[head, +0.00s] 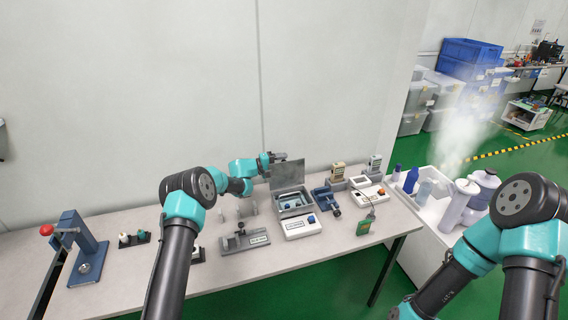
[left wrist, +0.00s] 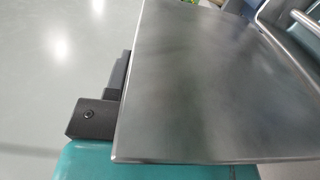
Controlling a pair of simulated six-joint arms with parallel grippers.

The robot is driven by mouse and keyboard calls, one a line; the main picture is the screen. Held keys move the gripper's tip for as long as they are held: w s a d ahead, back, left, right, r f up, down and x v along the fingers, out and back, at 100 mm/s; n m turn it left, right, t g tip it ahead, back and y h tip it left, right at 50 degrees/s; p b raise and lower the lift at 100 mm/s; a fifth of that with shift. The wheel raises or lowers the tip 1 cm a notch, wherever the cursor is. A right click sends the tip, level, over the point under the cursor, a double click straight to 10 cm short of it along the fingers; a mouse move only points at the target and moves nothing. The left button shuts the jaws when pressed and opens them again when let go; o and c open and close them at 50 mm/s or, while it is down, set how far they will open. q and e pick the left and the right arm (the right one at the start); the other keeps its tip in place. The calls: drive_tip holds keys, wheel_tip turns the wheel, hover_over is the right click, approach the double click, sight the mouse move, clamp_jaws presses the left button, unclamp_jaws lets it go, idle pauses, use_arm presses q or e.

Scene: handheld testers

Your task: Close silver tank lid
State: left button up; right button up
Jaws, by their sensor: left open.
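The silver tank (head: 296,211) stands on the table in the head view, with its lid (head: 287,176) raised about upright at the back edge. My left gripper (head: 281,157) is at the top edge of the lid, on its far left side. In the left wrist view the lid (left wrist: 200,80) is a large grey metal panel that hides much of my open left gripper; one dark finger (left wrist: 98,112) shows beside its edge. Whether the finger touches the lid I cannot tell. Part of the tank (left wrist: 295,25) shows at the upper right. My right gripper is out of view.
A white box with a blue knob (head: 302,228) stands in front of the tank. A blue clamp-like device (head: 326,200) is close on its right. A grey fixture (head: 245,240) is at the front left. The wall (head: 200,90) is behind the table (head: 345,240).

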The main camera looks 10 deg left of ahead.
use_arm(q)
drive_tip(key=shift+w+d, duration=0.15)
drive_tip(key=shift+d, duration=0.2)
drive_tip(key=shift+c, duration=0.3)
clamp_jaws()
